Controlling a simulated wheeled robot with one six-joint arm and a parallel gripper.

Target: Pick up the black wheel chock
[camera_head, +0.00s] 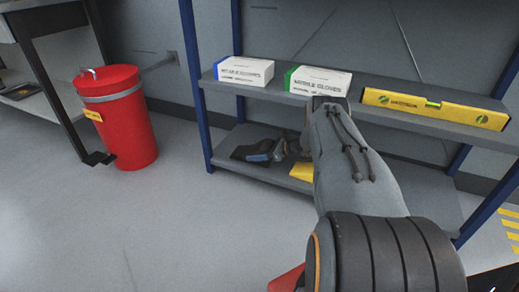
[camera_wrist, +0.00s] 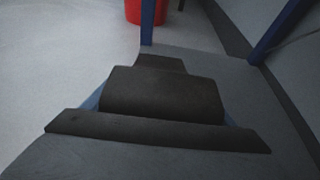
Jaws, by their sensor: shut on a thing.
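The black wheel chock (camera_head: 242,153) is at the left end of the lower shelf, partly hidden by my gripper in the head view. In the wrist view the chock (camera_wrist: 165,95) fills the middle, close up, with a wide dark flange across its near side. My gripper (camera_head: 264,151) reaches in under the upper shelf from the right and is shut on the chock. Small blue parts of its fingers show at both sides of the chock in the wrist view. I cannot tell whether the chock touches the shelf.
The upper shelf (camera_head: 385,108) is just above my gripper and bears two glove boxes (camera_head: 320,80) and a yellow level (camera_head: 436,108). A yellow item (camera_head: 302,172) lies on the lower shelf beside my arm. A blue post (camera_head: 192,85) and a red bin (camera_head: 122,120) stand left. Floor in front is clear.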

